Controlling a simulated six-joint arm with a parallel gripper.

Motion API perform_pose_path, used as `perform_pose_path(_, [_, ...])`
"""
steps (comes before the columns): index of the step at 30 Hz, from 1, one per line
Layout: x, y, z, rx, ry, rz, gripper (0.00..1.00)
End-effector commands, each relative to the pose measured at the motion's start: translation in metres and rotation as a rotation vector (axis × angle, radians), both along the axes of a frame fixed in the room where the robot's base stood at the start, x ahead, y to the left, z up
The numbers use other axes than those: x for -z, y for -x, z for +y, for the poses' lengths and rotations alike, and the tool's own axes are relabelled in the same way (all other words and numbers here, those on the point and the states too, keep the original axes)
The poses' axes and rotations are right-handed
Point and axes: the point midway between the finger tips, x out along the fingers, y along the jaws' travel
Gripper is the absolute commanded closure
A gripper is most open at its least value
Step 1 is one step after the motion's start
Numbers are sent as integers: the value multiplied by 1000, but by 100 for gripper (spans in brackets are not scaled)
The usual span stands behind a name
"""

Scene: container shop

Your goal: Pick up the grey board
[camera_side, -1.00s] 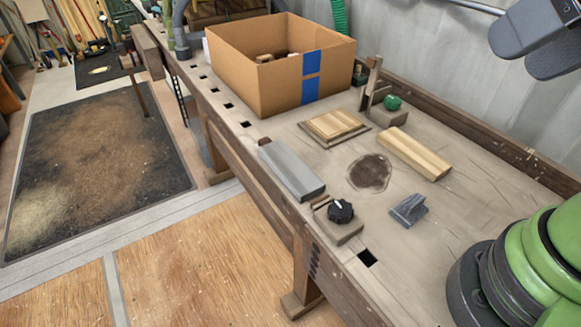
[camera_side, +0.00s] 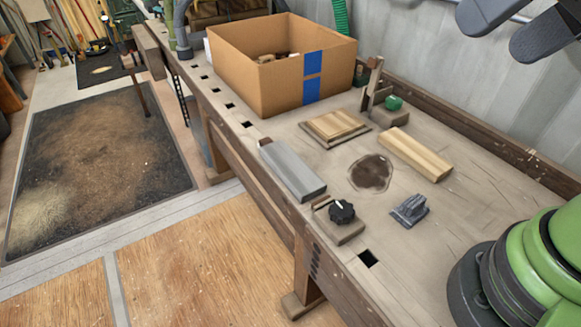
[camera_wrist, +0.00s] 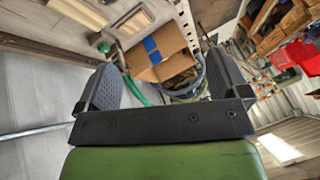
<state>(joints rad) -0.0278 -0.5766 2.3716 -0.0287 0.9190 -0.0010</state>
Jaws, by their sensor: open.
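The grey board (camera_side: 293,170) lies flat on the workbench, along its front edge, left of the black knob block. I cannot make it out clearly in the wrist view. My gripper (camera_side: 490,38) is high at the top right of the side view, far from the board. Its two dark fingers stand apart with nothing between them. In the wrist view my gripper (camera_wrist: 163,60) also shows open and empty, with the workbench in the background.
A cardboard box (camera_side: 260,80) with blue tape stands behind the board. A layered wood square (camera_side: 335,127), a light wood block (camera_side: 414,153), a black knob (camera_side: 341,211), a grey metal piece (camera_side: 410,209) and a green ball (camera_side: 393,102) are on the bench. The bench's right front is mostly clear.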

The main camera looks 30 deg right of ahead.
Motion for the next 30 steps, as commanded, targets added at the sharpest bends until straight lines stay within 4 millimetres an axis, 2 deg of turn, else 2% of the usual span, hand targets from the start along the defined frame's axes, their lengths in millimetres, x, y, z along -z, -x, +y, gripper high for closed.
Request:
perform_pose_path(4, [0, -49, 8, -54, 35, 98, 6])
perform_pose_path(8, [14, -93, 18, -100, 70, 181, 6])
perform_pose_path(14, [60, -156, 39, -173, 130, 304, 6])
perform_pose_path(18, [110, -190, 56, -224, 175, 388, 6])
perform_pose_path(24, [181, -215, 76, -284, 234, 483, 6])
perform_pose_path(27, [205, -219, 81, -302, 252, 511, 6])
perform_pose_path(30, [219, -220, 83, -310, 262, 525, 6])
